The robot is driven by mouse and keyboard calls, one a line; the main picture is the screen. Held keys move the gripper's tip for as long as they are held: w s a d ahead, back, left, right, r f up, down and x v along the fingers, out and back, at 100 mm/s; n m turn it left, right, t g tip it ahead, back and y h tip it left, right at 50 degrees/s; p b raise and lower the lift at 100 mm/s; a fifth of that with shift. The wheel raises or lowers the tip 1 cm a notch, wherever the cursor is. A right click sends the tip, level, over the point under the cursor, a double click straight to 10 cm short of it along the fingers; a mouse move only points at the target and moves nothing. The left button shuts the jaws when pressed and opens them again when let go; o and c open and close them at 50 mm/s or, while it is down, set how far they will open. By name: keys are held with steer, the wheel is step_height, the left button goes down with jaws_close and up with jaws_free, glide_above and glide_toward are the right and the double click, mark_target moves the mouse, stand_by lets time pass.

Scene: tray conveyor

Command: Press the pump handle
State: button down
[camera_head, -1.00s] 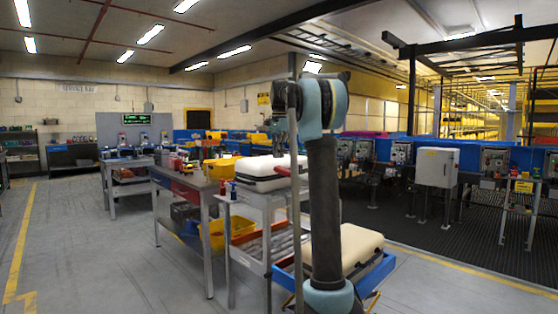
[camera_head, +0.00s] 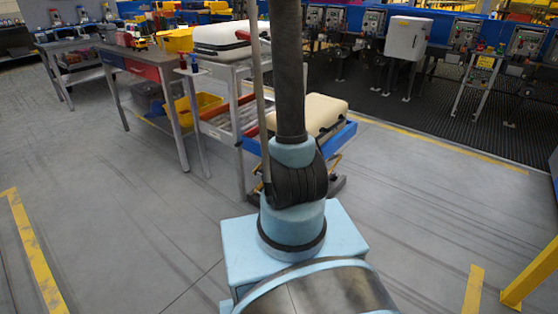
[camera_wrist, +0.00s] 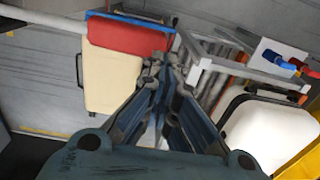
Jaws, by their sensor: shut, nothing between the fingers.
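Two small pump-like bottles, a blue one (camera_head: 193,62) and a red one (camera_head: 182,61), stand on a narrow pale stand (camera_head: 194,72) beside the workbench in the head view. In the wrist view the blue one (camera_wrist: 279,60) and the red one (camera_wrist: 306,69) lie at the upper right over the white stand top (camera_wrist: 262,50). I cannot tell their handles apart from the bodies. My gripper (camera_wrist: 160,70) is shut and empty in the wrist view, left of both and apart from them. It is not visible in the head view.
A white case (camera_head: 226,37) sits on the metal cart, close to the gripper's right in the wrist view (camera_wrist: 268,135). A cream case (camera_head: 312,114) rests on a blue cart. A yellow bin (camera_head: 196,108) sits below the bench.

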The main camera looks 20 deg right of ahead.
steer(key=s+d+r, duration=0.4)
steer(key=s+r, duration=0.1)
steer(key=r, duration=0.5)
steer(key=shift+s+t+y, duration=0.4)
steer(key=f, duration=0.4)
steer(key=w+f, duration=0.1)
steer(key=f, duration=0.4)
steer(key=a+f, duration=0.1)
steer(key=f, duration=0.3)
steer(key=shift+w+f, duration=0.3)
steer(key=shift+f, duration=0.1)
